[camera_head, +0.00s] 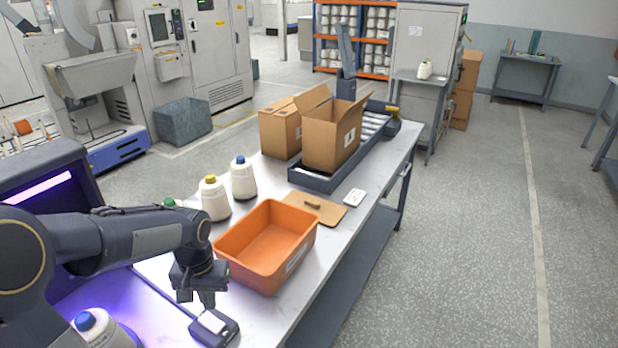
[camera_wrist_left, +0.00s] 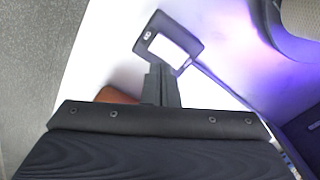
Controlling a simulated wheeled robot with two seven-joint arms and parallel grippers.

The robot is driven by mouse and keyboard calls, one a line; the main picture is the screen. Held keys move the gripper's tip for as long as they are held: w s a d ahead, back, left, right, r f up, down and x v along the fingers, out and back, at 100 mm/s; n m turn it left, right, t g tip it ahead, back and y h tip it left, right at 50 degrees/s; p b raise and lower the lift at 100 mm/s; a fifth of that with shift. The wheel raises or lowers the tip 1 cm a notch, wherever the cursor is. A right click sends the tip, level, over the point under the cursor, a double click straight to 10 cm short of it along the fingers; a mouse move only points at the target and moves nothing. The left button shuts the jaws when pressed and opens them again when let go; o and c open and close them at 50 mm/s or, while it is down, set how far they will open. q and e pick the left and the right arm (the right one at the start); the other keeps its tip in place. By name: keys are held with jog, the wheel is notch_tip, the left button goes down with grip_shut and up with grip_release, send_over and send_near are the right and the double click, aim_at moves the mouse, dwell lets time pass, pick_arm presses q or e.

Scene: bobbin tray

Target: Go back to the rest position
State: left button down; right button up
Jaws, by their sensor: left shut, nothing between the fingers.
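My left gripper (camera_head: 207,302) hangs pointing down over the near part of the table, in front of the orange bin. Its fingers are shut with nothing between them. In the left wrist view the closed fingers (camera_wrist_left: 161,84) show at the centre, below a dark device with a white face (camera_wrist_left: 168,42). That device (camera_head: 215,326) lies on the table just below the fingertips in the head view; whether they touch it I cannot tell. My right gripper is not in view.
The empty orange bin (camera_head: 226,251) stands close beside my left gripper. Cardboard boxes (camera_head: 330,140) stand farther back.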

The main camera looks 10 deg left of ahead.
pick_arm(q)
jog(key=s+d+r+t+h, duration=0.2)
jog(key=s+d+r, duration=0.2)
jog(key=s+d, duration=0.2)
jog(key=s+d+r+m+t+h, duration=0.1)
jog(key=s+d+r+t, duration=0.2)
jog(key=s+d, duration=0.3)
jog(key=s+r, duration=0.1)
jog(key=s, duration=0.2)
jog(key=shift+s+d+r+t+h, duration=0.15)
jog(key=shift+s+t+h, duration=0.15)
jog(key=shift+h, duration=0.1)
